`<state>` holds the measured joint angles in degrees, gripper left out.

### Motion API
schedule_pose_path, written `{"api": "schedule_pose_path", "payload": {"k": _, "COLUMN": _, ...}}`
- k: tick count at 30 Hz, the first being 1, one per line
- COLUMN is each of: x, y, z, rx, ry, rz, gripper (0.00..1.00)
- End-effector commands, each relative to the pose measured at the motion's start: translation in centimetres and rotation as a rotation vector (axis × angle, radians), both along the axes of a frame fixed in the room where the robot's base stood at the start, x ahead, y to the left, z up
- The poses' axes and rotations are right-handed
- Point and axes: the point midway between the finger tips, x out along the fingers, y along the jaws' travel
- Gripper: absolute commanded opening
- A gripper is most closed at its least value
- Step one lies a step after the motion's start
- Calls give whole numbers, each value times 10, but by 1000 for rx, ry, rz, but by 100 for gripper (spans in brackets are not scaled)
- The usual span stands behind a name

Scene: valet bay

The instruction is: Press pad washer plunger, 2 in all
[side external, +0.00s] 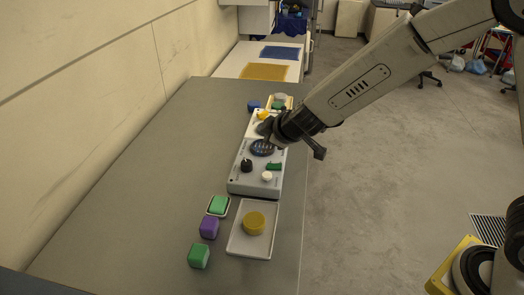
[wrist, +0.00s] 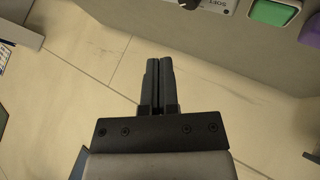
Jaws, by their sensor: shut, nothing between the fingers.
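A grey control box (side external: 240,183) sits on the bench, carrying a dark round part (side external: 262,147), a black knob (side external: 246,165), a green switch (side external: 274,166) and a white round button (side external: 267,177). I cannot tell which part is the pad washer plunger. My gripper (side external: 264,129) is above the far end of this box; whether it touches anything is unclear. In the wrist view my gripper (wrist: 153,62) is shut with its two fingers together, and nothing is between them. A grey box corner with printed lettering (wrist: 222,6) shows at the top there.
A white tray (side external: 238,245) holds a yellow round piece (side external: 254,222). A green block (side external: 198,256), a purple block (side external: 209,228) and a green block in a dish (side external: 218,204) stand left of it. Behind my gripper are a yellow knob (side external: 262,114) and a blue piece (side external: 254,105). The bench's left is clear.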

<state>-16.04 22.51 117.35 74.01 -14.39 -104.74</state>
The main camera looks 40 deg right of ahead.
Motion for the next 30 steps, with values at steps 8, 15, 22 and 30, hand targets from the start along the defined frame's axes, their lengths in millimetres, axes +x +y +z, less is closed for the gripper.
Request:
{"api": "schedule_pose_path", "payload": {"k": 8, "x": 0, "y": -1, "z": -8, "rx": -3, "ry": 3, "rz": -1, "gripper": 0}}
{"api": "schedule_pose_path", "payload": {"k": 15, "x": 0, "y": -1, "z": -21, "rx": -3, "ry": 3, "rz": -1, "gripper": 0}}
{"api": "schedule_pose_path", "payload": {"k": 22, "x": -1, "y": 0, "z": -38, "rx": -2, "ry": 4, "rz": -1, "gripper": 0}}
{"api": "schedule_pose_path", "payload": {"k": 30, "x": -1, "y": 0, "z": -62, "rx": 0, "ry": 2, "rz": 1, "gripper": 0}}
